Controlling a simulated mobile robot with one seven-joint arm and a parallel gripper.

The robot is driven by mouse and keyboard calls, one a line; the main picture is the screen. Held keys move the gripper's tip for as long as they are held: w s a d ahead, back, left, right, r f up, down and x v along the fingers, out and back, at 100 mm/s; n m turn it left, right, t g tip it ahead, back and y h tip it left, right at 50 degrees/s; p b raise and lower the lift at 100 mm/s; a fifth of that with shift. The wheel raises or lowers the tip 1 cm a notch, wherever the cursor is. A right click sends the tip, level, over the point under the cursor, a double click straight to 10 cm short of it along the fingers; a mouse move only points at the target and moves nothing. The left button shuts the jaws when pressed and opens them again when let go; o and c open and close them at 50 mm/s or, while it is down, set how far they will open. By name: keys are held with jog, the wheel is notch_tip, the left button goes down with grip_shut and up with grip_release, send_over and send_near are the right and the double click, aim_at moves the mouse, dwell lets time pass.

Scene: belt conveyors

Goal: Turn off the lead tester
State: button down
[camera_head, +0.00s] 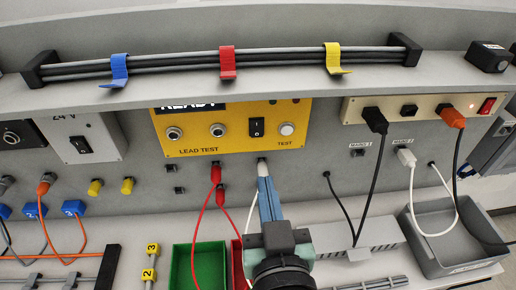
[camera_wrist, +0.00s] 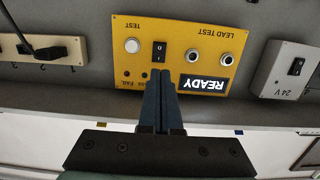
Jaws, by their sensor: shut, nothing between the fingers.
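The lead tester is a yellow panel (camera_head: 185,143) on the grey wall, marked LEAD TEST and TEST. It also shows upside down in the wrist view (camera_wrist: 218,22). Its display (camera_wrist: 208,84) is lit and reads READY. A black rocker switch (camera_head: 257,127) sits between a round socket and the pale round TEST button (camera_head: 286,129); the wrist view also shows the switch (camera_wrist: 159,51). My gripper (camera_head: 265,182) is shut and empty, in front of the wall, appearing below the switch. In the wrist view its fingertips (camera_wrist: 160,84) appear close to the switch and partly cover the indicator labels; contact is not visible.
Red plugs (camera_head: 216,173) and leads hang below the tester. A yellowish socket strip (camera_head: 358,107) with plugs is to the right, a 24 V box (camera_head: 97,136) to the left. A cable shelf (camera_head: 180,92) runs above. Green (camera_head: 183,262) and grey (camera_head: 430,255) bins stand below.

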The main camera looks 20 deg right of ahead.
aim_at(256, 134)
jog(key=p+x, duration=0.1)
jog(key=x, duration=1)
jog(key=shift+r, duration=0.1)
jog(key=shift+w+d+f, duration=0.2)
jog(key=shift+w, duration=0.4)
jog(key=shift+f, duration=0.1)
jog(key=shift+w+f+t+b, duration=0.2)
jog(key=shift+f+t+b, duration=0.1)
jog(key=shift+b, duration=0.7)
jog(key=shift+s+r+p, duration=0.1)
jog(key=shift+r+p, duration=0.2)
jog(key=shift+r, duration=0.1)
jog(key=shift+f, duration=0.1)
